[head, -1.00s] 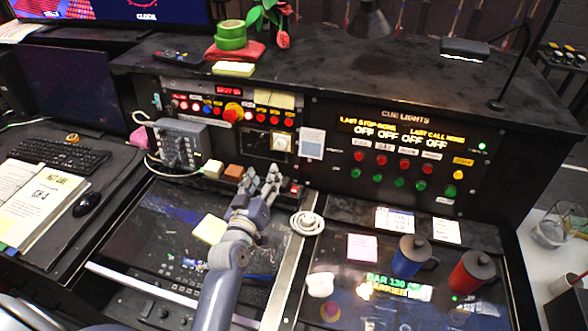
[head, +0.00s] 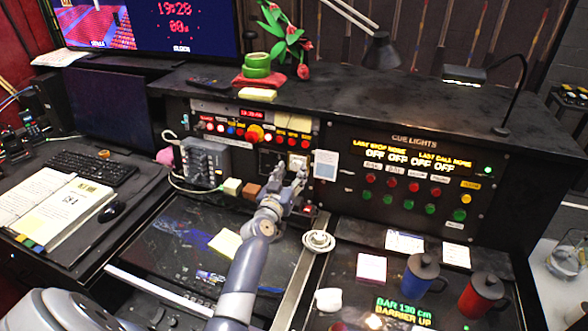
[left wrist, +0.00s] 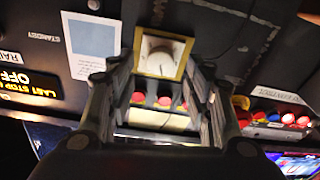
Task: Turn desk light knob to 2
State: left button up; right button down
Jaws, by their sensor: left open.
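The light knob (left wrist: 160,56) is a pale round dial on a square cream-yellow plate. In the head view, the knob's plate (head: 298,160) sits on the black console front, left of a pale blue note. My left gripper (head: 290,185) is open and empty, just in front of and below the plate. In the left wrist view, its fingers (left wrist: 163,80) are spread either side of the knob, which shows beyond the tips. I cannot tell whether they touch it. The numbers around the dial are too small to read. My right gripper is not in view.
Red buttons (left wrist: 163,101) line the panel near the knob. A grey switch box (head: 205,163) stands left of my gripper. The pale blue note (head: 325,165) and cue light panel (head: 400,212) are to the right. A blue mug (head: 421,277) and red mug (head: 481,296) stand front right.

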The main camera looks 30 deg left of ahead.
aim_at(297, 165)
pick_arm(q)
jog(key=shift+x, duration=1.05)
jog(key=shift+c, duration=0.8)
jog(key=c, duration=0.9)
jog(key=shift+n, duration=0.3)
jog(key=shift+n+p, duration=0.3)
jog(key=shift+n, duration=0.3)
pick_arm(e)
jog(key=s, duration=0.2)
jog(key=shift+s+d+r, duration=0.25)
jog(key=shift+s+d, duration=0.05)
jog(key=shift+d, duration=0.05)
